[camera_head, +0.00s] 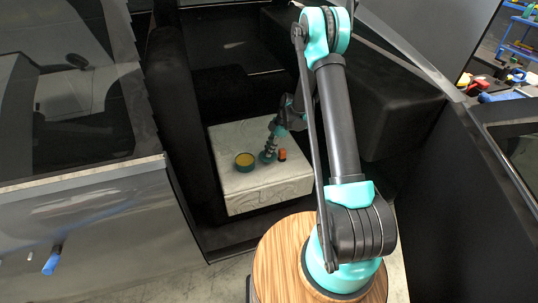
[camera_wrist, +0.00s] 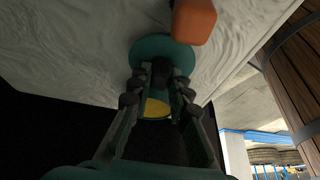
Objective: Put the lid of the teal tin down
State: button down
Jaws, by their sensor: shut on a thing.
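The open teal tin (camera_head: 245,168), yellow inside, stands upright on a pale marbled block (camera_head: 262,202). My gripper (camera_head: 270,149) points down just to its right. In the wrist view my gripper (camera_wrist: 160,80) is shut on the knob of the round teal lid (camera_wrist: 165,50). The lid (camera_head: 265,158) is beside the tin, low at the block's top; whether it touches cannot be told. A yellow patch (camera_wrist: 156,108), apparently the tin's inside, shows between the fingers.
A small orange object (camera_head: 282,155) stands close to the right of the lid and shows large in the wrist view (camera_wrist: 194,20). Dark seats surround the block. The front of the block's top is clear.

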jog(key=shift+f, duration=1.4)
jog(key=c, duration=1.4)
grip_release()
jog(key=shift+f, duration=0.1)
